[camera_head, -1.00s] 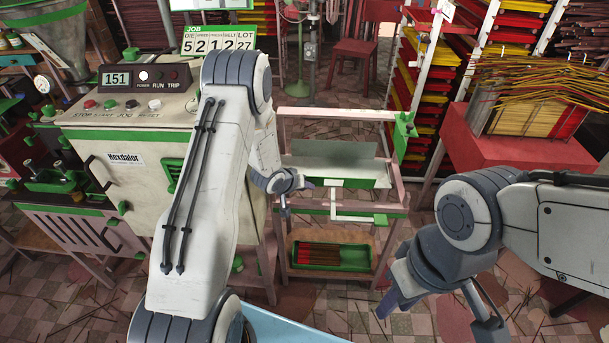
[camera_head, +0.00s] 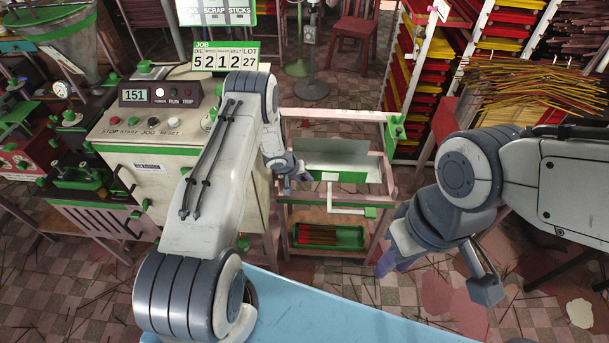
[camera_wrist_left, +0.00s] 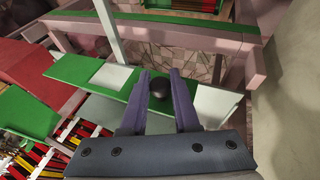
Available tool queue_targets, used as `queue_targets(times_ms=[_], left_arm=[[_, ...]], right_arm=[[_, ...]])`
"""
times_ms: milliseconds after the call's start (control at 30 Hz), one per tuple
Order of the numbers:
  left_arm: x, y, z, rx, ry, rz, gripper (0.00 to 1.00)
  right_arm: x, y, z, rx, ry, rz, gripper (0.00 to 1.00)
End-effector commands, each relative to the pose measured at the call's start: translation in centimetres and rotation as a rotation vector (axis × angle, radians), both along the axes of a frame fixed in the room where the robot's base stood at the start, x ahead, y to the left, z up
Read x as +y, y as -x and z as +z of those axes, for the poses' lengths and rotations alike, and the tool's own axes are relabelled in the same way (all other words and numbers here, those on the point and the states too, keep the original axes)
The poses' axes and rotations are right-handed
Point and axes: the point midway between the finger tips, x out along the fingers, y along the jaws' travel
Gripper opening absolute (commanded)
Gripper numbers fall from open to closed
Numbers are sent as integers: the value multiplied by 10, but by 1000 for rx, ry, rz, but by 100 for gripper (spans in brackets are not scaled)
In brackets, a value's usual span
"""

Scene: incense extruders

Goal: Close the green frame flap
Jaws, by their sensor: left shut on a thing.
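The green flap (camera_head: 345,177), a green strip with a white label, lies across the pink frame (camera_head: 383,172) in the middle of the head view. It shows in the left wrist view as a long green strip (camera_wrist_left: 72,73) with a dark round knob (camera_wrist_left: 159,89). A pale grey panel (camera_head: 335,150) stands behind it in the head view. My left gripper (camera_head: 302,173) is at the strip's left end, its fingers closed around the knob. My right gripper (camera_head: 432,277) is open and empty, apart from the frame at the lower right.
The cream machine (camera_head: 150,130) stands left of the frame. A white bar crosses the frame's front, with a green tray (camera_head: 350,238) of sticks below. Shelves of red and yellow trays (camera_head: 412,75) stand behind right. A blue surface (camera_head: 340,312) lies in front of me.

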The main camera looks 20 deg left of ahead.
Motion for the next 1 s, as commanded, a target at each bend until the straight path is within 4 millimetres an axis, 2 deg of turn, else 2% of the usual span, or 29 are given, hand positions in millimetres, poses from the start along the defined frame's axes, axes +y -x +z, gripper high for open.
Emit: queue_targets(times_ms=[400,433,500,833,1000], left_arm=[[2,-1,0,2,-3,3,0],[2,-1,0,2,-2,4,37],[2,-1,0,2,-2,3,58],[0,-1,1,1,-1,0,58],[1,-2,17,-2,0,2,58]], right_arm=[[0,0,1,0,0,0,34],[0,0,1,0,0,0,34],[0,0,1,0,0,0,34],[0,0,1,0,0,0,34],[0,0,-2,0,0,0,34]])
